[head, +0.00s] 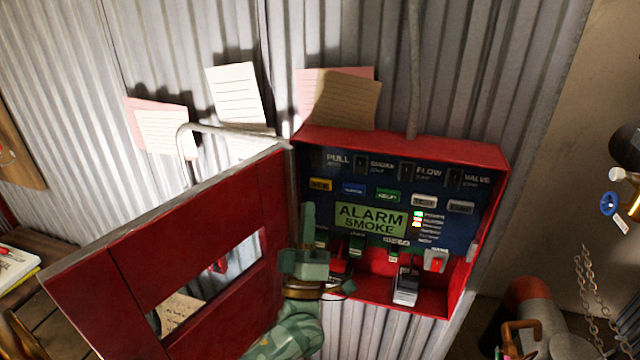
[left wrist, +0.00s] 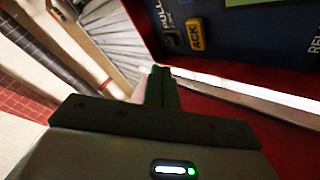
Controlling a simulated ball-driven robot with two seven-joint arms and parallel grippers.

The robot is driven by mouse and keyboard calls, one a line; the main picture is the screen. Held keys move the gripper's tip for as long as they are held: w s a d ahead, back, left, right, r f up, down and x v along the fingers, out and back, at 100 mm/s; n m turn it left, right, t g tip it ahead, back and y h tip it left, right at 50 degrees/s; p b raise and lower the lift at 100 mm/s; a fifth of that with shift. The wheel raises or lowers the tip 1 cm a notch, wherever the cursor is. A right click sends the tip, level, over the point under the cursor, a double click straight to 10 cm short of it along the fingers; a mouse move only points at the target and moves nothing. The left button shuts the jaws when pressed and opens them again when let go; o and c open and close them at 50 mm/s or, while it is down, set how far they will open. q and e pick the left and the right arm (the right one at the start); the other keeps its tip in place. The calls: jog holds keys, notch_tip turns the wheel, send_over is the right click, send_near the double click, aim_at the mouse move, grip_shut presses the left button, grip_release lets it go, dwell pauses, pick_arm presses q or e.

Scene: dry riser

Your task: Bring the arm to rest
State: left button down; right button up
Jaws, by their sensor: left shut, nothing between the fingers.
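My left gripper (head: 308,222) is green and points upward in front of the open red alarm box (head: 400,138). It is shut and empty, near the hinge side of the box's open door (head: 190,218). In the left wrist view the shut fingers (left wrist: 161,88) show close to a red surface with a pale edge. My left forearm comes up from the bottom of the head view. My right gripper is in neither view.
The red door stands swung out to the left, with a window in it. The box's panel (head: 370,217) shows a lit "ALARM SMOKE" display. Paper notes (head: 235,93) are on the corrugated wall. A chain (head: 590,290) and a red-and-grey cylinder (head: 530,300) are at the right.

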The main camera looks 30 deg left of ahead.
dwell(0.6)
pick_arm(q)
jog(key=w+d+f+m+g+h+b, duration=0.1)
jog(key=w+d+f+m+g+h, duration=0.15)
jog(key=f+m+h, duration=0.65)
jog(key=w+d+f+m+g+h, duration=0.25)
jog(key=f+m+h, duration=0.2)
jog(key=f, duration=0.75)
jog(key=s+f+m+g+b, duration=0.1)
jog(key=s+f+m+g, duration=0.2)
jog(key=f, duration=0.8)
jog(key=s+f+m+g+b, duration=0.2)
jog(key=s+f+g, duration=0.25)
jog(key=f, duration=0.65)
jog(key=s+a+f+m+g+y+b, duration=0.15)
jog(key=s+f+g, duration=0.35)
jog(key=s+f, duration=1.15)
jog(key=s+f+g+b, duration=0.1)
jog(key=s+f, duration=0.3)
jog(key=s, duration=0.4)
jog(key=s+f+g+b, duration=0.2)
jog(key=s+f+g, duration=0.1)
jog(key=s, duration=0.5)
jog(key=s+f+m+g+b, duration=0.1)
jog(key=s+f+g+b, duration=0.1)
jog(key=s+f, duration=0.3)
jog(key=s+a, duration=0.1)
jog(key=s, duration=0.2)
jog(key=shift+y, duration=0.3)
